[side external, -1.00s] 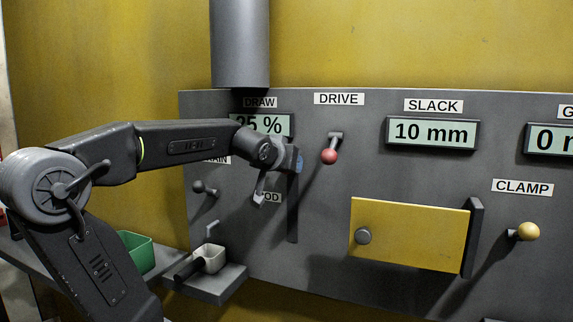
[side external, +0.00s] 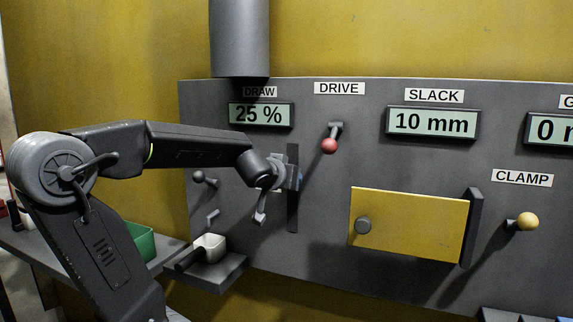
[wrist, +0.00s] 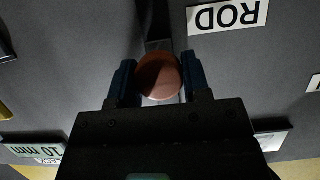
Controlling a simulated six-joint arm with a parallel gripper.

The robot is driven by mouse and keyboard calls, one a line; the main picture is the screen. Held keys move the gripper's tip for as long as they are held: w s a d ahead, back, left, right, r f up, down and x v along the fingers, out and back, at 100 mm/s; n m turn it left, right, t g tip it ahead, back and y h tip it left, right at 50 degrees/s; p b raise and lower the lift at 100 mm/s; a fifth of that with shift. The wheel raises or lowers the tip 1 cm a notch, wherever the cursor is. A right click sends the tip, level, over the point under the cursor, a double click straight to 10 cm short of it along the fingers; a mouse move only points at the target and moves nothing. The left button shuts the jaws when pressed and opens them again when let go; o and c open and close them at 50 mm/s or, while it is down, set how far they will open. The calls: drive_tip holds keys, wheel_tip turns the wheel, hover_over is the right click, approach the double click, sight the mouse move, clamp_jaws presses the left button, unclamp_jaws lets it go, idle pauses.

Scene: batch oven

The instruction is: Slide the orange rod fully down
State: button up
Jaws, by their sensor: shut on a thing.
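The orange rod's round end (wrist: 158,74) sits between my two blue fingers in the wrist view. My gripper (wrist: 158,84) is shut on it. In the side external view my gripper (side external: 284,178) is at the panel, in front of the upright dark slot (side external: 293,215), at about its middle; my wrist hides the rod there. Slot shows both above and below my gripper. The white ROD label (wrist: 227,16) appears upside down in the wrist view. The DRAW display (side external: 260,115) above reads 25 %.
A red-knobbed DRIVE lever (side external: 330,146) stands out just right of the slot. A small dark lever (side external: 205,179) and a shelf with a white cup (side external: 209,247) are left and below. The yellow door (side external: 408,224) is further right.

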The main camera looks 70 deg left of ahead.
drive_tip(key=shift+f, duration=0.95)
drive_tip(key=o, duration=1.3)
drive_tip(key=shift+c, duration=0.2)
drive_tip(key=shift+r, duration=0.1)
drive_tip(key=v, duration=1.4)
drive_tip(key=shift+a, duration=0.1)
